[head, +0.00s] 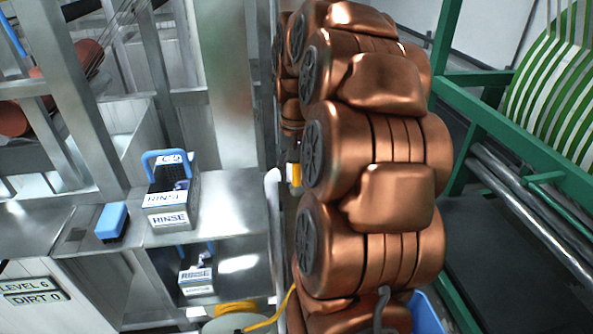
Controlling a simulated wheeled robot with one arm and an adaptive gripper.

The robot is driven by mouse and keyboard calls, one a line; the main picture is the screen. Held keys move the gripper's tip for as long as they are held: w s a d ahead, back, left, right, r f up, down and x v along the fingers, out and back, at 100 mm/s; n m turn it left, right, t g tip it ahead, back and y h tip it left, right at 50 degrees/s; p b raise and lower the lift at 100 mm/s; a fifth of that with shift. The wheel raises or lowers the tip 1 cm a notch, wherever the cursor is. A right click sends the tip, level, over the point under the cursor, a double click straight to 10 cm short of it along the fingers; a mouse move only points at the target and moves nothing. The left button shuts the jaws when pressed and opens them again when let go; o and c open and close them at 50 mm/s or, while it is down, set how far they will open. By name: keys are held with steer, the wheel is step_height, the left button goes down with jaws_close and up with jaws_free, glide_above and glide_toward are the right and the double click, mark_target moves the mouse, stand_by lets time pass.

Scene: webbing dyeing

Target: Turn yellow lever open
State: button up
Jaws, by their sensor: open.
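A small yellow part (296,174), which may be the yellow lever, shows near the picture's middle beside the upper bend of a white pipe (273,215). Large copper-coloured segments in the foreground cover its right side. Its handle direction and whether it is open or closed cannot be told. My gripper is not visible in the head view.
A steel shelf (235,205) on the left holds a RINSE box (171,205) with a blue handle and a blue block (112,221). Another RINSE box (196,277) sits below. A green frame (500,135) stands right.

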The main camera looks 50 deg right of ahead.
steer(key=shift+f, duration=0.15)
steer(key=shift+c, duration=0.3)
jaws_close()
stand_by(0.4)
